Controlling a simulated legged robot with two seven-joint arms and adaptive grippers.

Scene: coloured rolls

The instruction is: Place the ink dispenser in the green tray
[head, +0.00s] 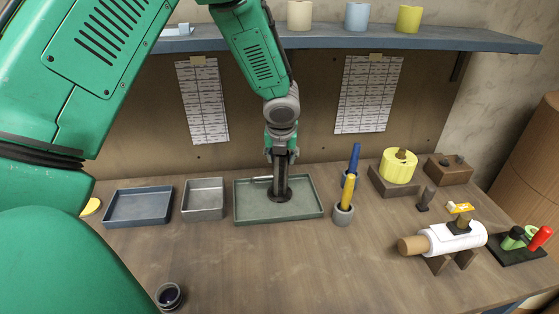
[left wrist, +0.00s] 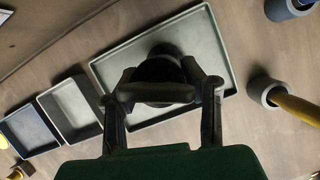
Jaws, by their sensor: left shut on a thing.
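The green tray (head: 305,212) lies on the workbench near the back wall, and it also shows in the left wrist view (left wrist: 218,48). My left gripper (head: 281,178) points down over the tray and is shut on a dark object with a round base, which looks like the ink dispenser (head: 281,196). In the left wrist view the dark round object (left wrist: 160,68) sits between the fingers, partly hidden by them. It is inside the tray's outline; I cannot tell whether it touches the tray floor. My right gripper is not in view.
A blue-grey tray (head: 138,207) and a grey tray (head: 203,200) stand left of the green tray. A pot with a yellow-handled tool (head: 343,214) stands close on the right. A white roll (head: 455,238) lies further right. A shelf (head: 330,40) overhangs the back. The front middle is clear.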

